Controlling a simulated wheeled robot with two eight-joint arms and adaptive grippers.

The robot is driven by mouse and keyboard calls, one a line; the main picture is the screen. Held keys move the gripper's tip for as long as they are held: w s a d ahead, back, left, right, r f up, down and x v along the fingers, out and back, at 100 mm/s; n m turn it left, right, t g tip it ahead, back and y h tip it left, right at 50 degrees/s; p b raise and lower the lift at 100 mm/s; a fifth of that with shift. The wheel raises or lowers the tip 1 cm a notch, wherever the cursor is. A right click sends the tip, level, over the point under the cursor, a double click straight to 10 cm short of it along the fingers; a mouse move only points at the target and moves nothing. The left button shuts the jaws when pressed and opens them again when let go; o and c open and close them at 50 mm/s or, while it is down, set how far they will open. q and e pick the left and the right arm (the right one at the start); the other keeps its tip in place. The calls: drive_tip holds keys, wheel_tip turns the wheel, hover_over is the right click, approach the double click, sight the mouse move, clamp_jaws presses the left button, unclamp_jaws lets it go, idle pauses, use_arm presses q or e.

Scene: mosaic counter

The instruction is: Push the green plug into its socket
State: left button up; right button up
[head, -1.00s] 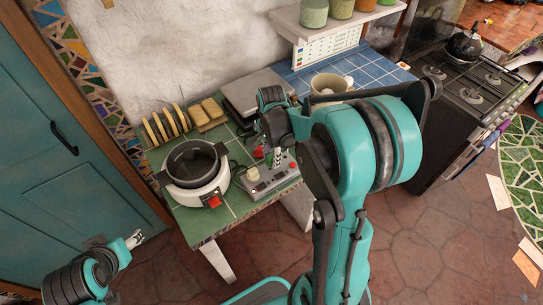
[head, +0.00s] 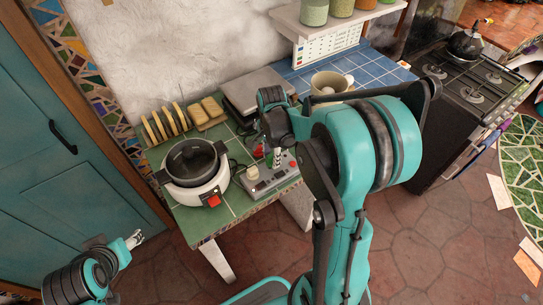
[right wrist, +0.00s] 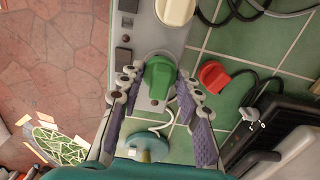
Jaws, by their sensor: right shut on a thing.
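The green plug (right wrist: 158,77) sits between the fingers of my right gripper (right wrist: 158,88) in the right wrist view, over the grey power strip (right wrist: 143,45). The fingers are shut on its sides. The plug's underside and the socket beneath it are hidden, so I cannot tell how deep it sits. In the head view my right gripper (head: 277,157) points down at the power strip (head: 280,177), and its fingers hide the green plug. My left gripper (head: 134,239) is at the lower left, away from the counter; its opening is too small to judge.
A cream plug (right wrist: 175,11) is on the strip. A red plug (right wrist: 212,75) lies on the green tiles beside it, with dark cords nearby. A round blue-and-white thing (right wrist: 148,148) is near the fingers. A white cooker (head: 195,174) stands left of the strip; a toast rack (head: 165,124) is behind.

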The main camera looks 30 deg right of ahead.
drive_tip(key=shift+f+b, duration=0.6)
drive_tip(key=shift+f, duration=0.15)
